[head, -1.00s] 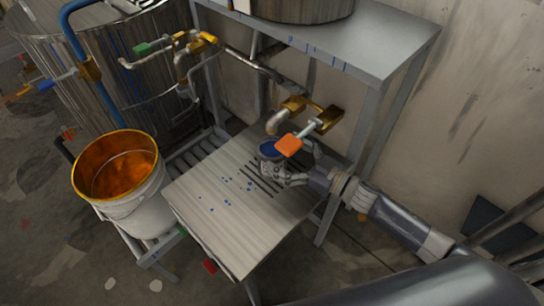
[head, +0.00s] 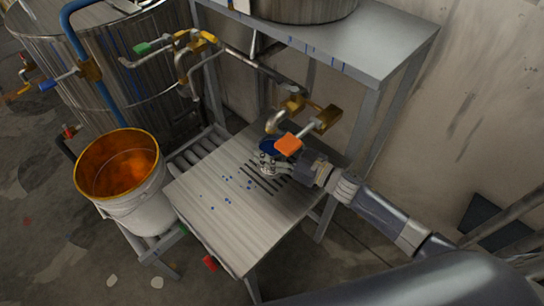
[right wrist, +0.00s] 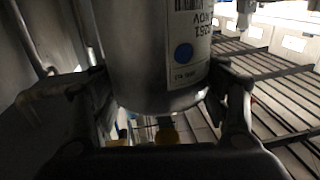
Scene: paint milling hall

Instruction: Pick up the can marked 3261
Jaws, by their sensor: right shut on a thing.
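In the head view the can's blue top (head: 267,146) shows under the tap, partly behind an orange tap handle (head: 288,145). My right gripper (head: 268,162) is shut on the can, with a finger on each side of it. I cannot tell whether the can still touches the table. My left gripper is not in view.
The slatted worktable (head: 225,225) has blue drips and dark slots. The brass tap (head: 322,120) hangs close above the can. A metal shelf (head: 385,45) stands behind. A white bucket (head: 145,205) with orange inside is at the left, near a large steel tank (head: 110,70).

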